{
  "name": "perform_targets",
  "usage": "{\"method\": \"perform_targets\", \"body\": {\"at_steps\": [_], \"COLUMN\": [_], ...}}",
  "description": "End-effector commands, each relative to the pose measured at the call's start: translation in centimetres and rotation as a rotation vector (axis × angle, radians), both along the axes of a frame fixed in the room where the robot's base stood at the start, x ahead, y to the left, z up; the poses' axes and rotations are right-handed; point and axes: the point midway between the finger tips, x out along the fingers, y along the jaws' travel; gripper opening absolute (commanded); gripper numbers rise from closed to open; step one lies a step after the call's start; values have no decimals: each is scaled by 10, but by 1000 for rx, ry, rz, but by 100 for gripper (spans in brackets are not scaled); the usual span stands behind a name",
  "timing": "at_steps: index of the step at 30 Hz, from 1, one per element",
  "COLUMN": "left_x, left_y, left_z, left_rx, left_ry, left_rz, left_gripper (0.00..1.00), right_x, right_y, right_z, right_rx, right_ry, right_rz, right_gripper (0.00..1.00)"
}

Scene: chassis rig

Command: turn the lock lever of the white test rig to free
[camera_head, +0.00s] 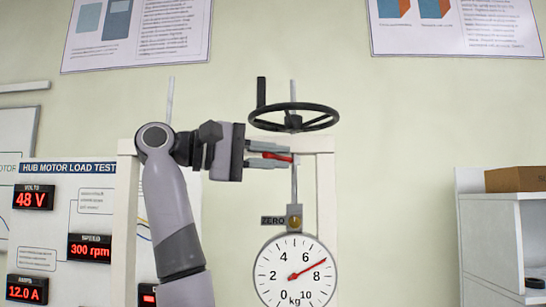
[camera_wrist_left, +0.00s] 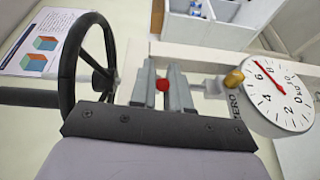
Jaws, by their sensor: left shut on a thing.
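The white test rig (camera_head: 326,205) stands in front of me, with an upright post and a top beam. The lock lever (camera_head: 276,156) is red and sits just under the top beam, below the black handwheel. My left gripper (camera_head: 289,156) reaches in from the left and is shut on the lever, one finger above it and one below. In the left wrist view the lever's red end (camera_wrist_left: 162,85) shows between the two grey fingers. The fingers hide part of the lever. My right gripper is in neither view.
The black handwheel (camera_head: 293,117) is close above my left gripper. Below hang a brass knob (camera_head: 294,223) marked ZERO and a round kg dial (camera_head: 295,272), its red needle near 7. A display panel (camera_head: 70,225) is at left, a white shelf (camera_head: 490,240) at right.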

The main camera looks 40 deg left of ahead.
Motion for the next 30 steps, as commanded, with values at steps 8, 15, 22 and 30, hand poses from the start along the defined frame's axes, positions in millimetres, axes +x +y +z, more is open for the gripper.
{"method": "perform_targets", "body": {"at_steps": [8, 15, 22, 30], "left_x": [0, -1, -25, -54], "left_y": [0, 1, 19, 39], "left_z": [0, 0, 0, 2], "left_rx": [-1, -1, -2, -1], "left_ry": [1, -1, -4, 0], "left_rz": [-2, 0, 2, 0], "left_gripper": [38, 38, 38, 38], "right_x": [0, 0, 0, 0], "right_y": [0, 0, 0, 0], "right_z": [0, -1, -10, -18], "right_rx": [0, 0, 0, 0], "right_ry": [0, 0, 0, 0], "right_rz": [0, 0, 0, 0], "right_gripper": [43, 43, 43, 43]}}
